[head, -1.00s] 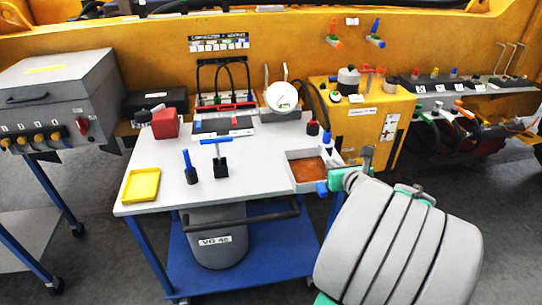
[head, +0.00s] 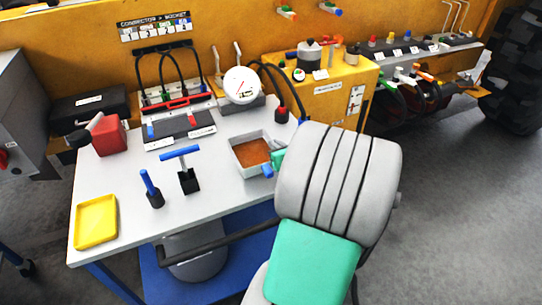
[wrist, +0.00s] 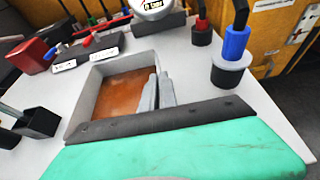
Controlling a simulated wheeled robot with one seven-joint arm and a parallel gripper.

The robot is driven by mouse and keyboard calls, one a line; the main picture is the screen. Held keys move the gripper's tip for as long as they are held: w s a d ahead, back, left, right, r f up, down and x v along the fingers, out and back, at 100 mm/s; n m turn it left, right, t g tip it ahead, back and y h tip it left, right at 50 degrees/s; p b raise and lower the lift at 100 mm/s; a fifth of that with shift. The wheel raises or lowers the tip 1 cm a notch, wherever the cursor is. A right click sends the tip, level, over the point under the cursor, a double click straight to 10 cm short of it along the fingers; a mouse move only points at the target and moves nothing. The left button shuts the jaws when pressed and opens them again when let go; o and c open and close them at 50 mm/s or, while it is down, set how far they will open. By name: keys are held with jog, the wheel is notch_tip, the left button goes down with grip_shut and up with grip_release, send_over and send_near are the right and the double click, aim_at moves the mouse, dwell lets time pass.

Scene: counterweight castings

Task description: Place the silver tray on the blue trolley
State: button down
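The silver tray (head: 238,163) is a grey square box with a brown-orange inside. In the head view it is at the right part of the blue trolley's white top (head: 215,205); the trolley has blue legs and a blue lower shelf. My gripper (head: 273,165) is at the tray's right side. In the wrist view my narrow grey fingers (wrist: 158,92) are close together at the near wall of the tray (wrist: 88,92) and appear shut on it. The tray's underside is hidden, so I cannot tell whether it touches the top.
On the top are a yellow tray (head: 96,221), a blue peg (head: 150,188), a T-handled tool (head: 186,172), a red box (head: 109,136), a connector panel (head: 178,125) and a round gauge (head: 242,86). A yellow cabinet (head: 330,90) stands behind right. Bare white top lies left of the tray.

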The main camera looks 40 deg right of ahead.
jog(key=shift+s+f, duration=0.1)
jog(key=shift+f, duration=1.65)
jog(key=shift+f+b, duration=0.15)
jog(key=shift+b, duration=0.15)
jog(key=c, duration=1.7)
grip_release()
jog(key=shift+s+r, duration=0.25)
jog(key=shift+s, duration=0.05)
jog(key=p+v, duration=0.1)
jog(key=v, duration=1)
jog(key=shift+s+a, duration=0.2)
jog(key=shift+a, duration=0.05)
